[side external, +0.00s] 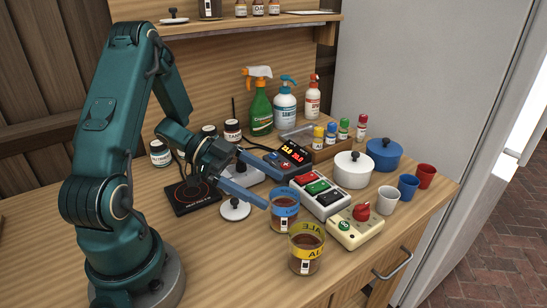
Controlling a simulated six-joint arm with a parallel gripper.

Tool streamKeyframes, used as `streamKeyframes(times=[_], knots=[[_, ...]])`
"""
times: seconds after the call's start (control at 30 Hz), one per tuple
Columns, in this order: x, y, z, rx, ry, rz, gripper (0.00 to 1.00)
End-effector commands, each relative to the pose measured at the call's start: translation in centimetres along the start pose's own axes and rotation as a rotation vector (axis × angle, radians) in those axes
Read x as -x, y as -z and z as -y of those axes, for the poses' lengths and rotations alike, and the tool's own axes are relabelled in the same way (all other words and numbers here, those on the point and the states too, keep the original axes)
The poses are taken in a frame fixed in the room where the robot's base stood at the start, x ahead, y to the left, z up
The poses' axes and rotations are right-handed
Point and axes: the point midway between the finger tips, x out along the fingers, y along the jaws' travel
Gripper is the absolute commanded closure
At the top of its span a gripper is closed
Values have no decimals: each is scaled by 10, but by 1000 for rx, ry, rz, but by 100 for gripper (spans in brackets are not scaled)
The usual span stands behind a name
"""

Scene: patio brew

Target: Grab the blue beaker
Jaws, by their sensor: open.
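A clear beaker with a blue band (284,219) and brown contents stands upright on the wooden bench, near the middle of the side external view. Behind it to the upper left, my gripper (275,190) is open and empty, its two blue fingers spread apart and pointing toward the right. The nearer fingertip shows close to the beaker's upper left rim; I cannot tell whether they touch. A similar beaker with a yellow band (308,264) stands just in front, to the lower right. A small plain blue cup (408,188) stands farther right.
A box with coloured buttons (320,194) and a cream box with a red knob (356,228) lie right of the beakers. A white lidded pot (352,170) and spray bottles (261,111) stand behind. A white disc stand (235,209) is at left.

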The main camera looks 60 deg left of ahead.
Motion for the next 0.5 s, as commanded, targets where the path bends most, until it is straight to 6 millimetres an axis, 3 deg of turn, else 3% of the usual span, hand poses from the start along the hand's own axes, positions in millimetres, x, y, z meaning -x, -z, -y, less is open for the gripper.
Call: streamKeyframes(times=[0.5], knots=[[-47, -2, 2, 7, 11, 1, 0]])
